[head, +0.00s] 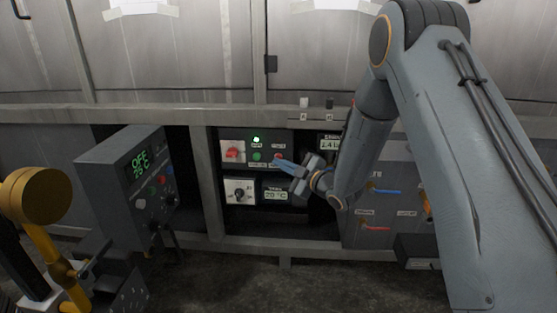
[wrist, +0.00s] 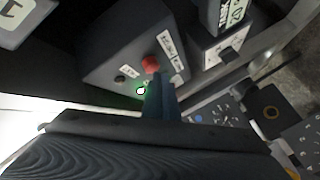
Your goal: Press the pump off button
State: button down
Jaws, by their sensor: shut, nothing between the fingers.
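The pump panel is a dark box (head: 268,165) in the recess below the metal wall. On it are a lit green lamp (head: 256,140), a green button (head: 256,156) and a red button (head: 278,157), which looks like the pump off button. My gripper (head: 279,161) is shut and empty, its bluish fingertips at the red button. In the wrist view my gripper's fingertips (wrist: 152,74) lie right at the edge of the red button (wrist: 150,63). I cannot tell if they touch it. The lit lamp (wrist: 140,91) shows beside the fingers. The green button is hidden there.
A red switch (head: 232,151) sits left of the lamp. A rotary knob (head: 239,191) and a temperature display (head: 276,195) are below. A grey control box (head: 125,185) stands at left. Metal frame posts (head: 207,185) border the recess. Blue and red handles are at right.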

jog(key=shift+w, duration=0.45)
dwell(0.5)
jog(key=shift+s, duration=0.15)
jog(key=shift+s+p, duration=0.4)
jog(key=shift+s, duration=0.4)
jog(key=shift+s+a+p, duration=0.1)
jog(key=shift+s+p, duration=1.1)
jog(key=shift+s, duration=1.3)
jog(key=shift+a, duration=0.1)
